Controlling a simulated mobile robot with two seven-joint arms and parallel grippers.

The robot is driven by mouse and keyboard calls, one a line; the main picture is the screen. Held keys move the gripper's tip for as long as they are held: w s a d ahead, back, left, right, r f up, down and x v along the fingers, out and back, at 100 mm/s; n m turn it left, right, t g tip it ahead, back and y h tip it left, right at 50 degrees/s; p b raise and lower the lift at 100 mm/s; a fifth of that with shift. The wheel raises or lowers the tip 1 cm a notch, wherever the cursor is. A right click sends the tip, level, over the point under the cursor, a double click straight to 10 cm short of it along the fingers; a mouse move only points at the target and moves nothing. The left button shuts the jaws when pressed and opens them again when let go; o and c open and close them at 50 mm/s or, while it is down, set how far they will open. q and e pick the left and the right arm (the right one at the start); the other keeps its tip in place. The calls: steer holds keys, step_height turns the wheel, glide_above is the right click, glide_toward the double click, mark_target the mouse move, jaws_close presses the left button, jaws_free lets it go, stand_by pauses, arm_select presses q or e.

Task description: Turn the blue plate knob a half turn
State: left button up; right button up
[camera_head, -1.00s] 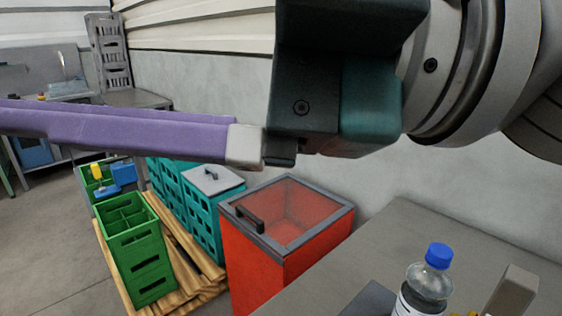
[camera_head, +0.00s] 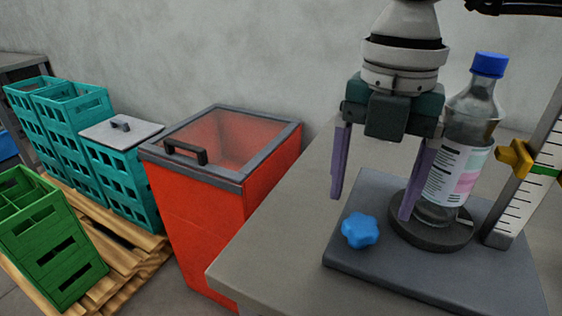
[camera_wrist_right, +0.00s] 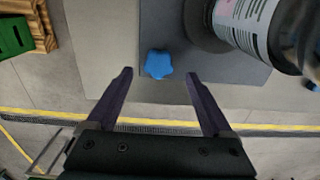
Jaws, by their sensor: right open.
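The blue plate knob (camera_head: 360,230) is star-shaped and sits on the front left part of the dark base plate (camera_head: 430,272). My right gripper (camera_head: 372,205) points down above the plate, open and empty, with its purple fingers spread. In the right wrist view the knob (camera_wrist_right: 158,64) shows ahead of the open fingertips (camera_wrist_right: 159,76), between their lines and a little left of the middle; nothing touches it. A bottle (camera_head: 458,150) with a blue cap and a label stands on the round dark disc (camera_head: 432,234) on the plate, behind one finger. My left gripper is not in view.
A ruled upright (camera_head: 530,170) with a yellow clamp (camera_head: 515,157) stands right of the bottle. The grey table (camera_head: 275,232) is clear left of the plate. A red lidded bin (camera_head: 215,215), teal crates (camera_head: 122,180) and a green crate (camera_head: 50,250) stand on the left.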

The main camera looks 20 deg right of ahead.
mark_target(362, 224)
step_height(362, 224, down, 4)
steer(key=shift+a+f, duration=0.1)
jaws_close()
stand_by(0.8)
